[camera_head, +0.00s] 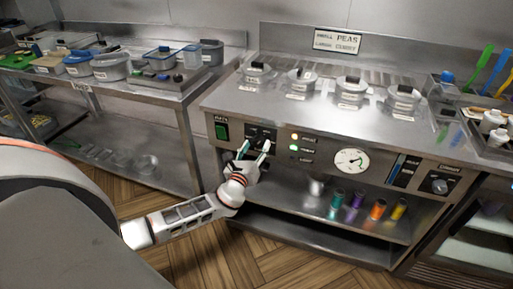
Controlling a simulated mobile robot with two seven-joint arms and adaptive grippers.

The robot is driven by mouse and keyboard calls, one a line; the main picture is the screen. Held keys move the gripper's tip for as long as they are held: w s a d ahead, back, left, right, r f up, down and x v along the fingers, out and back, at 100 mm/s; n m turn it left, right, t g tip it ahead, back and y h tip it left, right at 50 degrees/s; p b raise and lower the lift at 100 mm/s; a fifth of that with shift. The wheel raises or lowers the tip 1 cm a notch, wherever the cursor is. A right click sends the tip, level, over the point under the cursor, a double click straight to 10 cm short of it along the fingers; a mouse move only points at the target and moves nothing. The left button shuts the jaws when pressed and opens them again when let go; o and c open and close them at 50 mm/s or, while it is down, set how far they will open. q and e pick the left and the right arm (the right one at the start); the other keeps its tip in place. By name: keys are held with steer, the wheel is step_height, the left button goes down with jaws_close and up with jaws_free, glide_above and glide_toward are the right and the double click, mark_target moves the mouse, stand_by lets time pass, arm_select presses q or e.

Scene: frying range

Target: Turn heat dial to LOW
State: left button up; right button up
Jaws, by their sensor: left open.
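My left gripper (254,149) is open in front of the steel range's front panel. Its two fingers point up at a small black control plate (262,133), whose lower part they hide. I cannot tell whether a dial sits between the fingers or whether they touch it. A round dark knob (440,186) shows on the right part of the panel, well away from the gripper. The labels are too small to read, so I cannot tell which control is the heat dial. My right gripper is not in view.
A green switch (222,131) is left of the gripper. Indicator lights (294,148) and a round white gauge (351,161) are to its right. Lidded pots (352,88) stand in the range top. Coloured bottles (377,209) stand on the shelf below. A steel table (150,92) is at left.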

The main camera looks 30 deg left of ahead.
arm_select(q)
steer(key=shift+w, duration=0.1)
steer(key=c, duration=1.1)
